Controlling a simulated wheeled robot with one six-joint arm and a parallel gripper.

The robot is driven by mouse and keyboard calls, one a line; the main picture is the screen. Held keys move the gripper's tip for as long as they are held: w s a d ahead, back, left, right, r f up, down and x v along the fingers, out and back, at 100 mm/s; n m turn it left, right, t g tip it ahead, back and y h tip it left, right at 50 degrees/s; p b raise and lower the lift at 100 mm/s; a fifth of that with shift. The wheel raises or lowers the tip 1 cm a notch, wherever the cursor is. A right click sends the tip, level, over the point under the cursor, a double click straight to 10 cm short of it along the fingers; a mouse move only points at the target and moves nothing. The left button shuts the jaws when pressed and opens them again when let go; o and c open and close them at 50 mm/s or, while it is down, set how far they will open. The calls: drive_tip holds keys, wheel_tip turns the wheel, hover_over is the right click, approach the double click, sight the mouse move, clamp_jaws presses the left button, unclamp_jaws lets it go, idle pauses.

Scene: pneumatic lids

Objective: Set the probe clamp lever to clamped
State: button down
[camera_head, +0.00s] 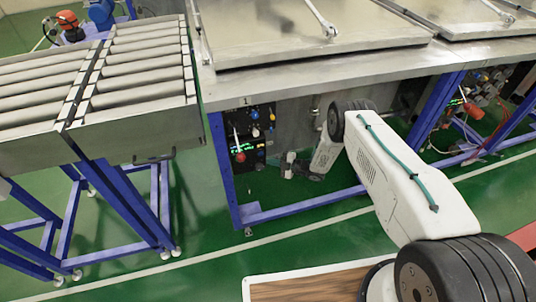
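A dark control panel (249,138) stands under the steel table at its left end. It carries green lit displays, a blue knob (255,115), a red round knob (240,157) and a thin pale lever-like part (236,138) above the red knob. Labels are too small to read, so I cannot tell for certain which part is the probe clamp lever. My gripper (290,166) is under the table, to the right of the panel and apart from it in the picture. Its fingers are small and dark, and their opening cannot be made out.
The steel table (330,75) overhangs the panel, with lids on top. Its blue leg (222,170) stands just left of the panel, and a low blue rail (310,204) runs in front. A roller conveyor (120,140) stands at left. Green floor between is clear.

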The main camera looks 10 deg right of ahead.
drive_tip(key=s+a+r+v, duration=0.1)
drive_tip(key=v, duration=1.2)
drive_tip(key=shift+s, duration=0.35)
drive_tip(key=shift+r, duration=0.15)
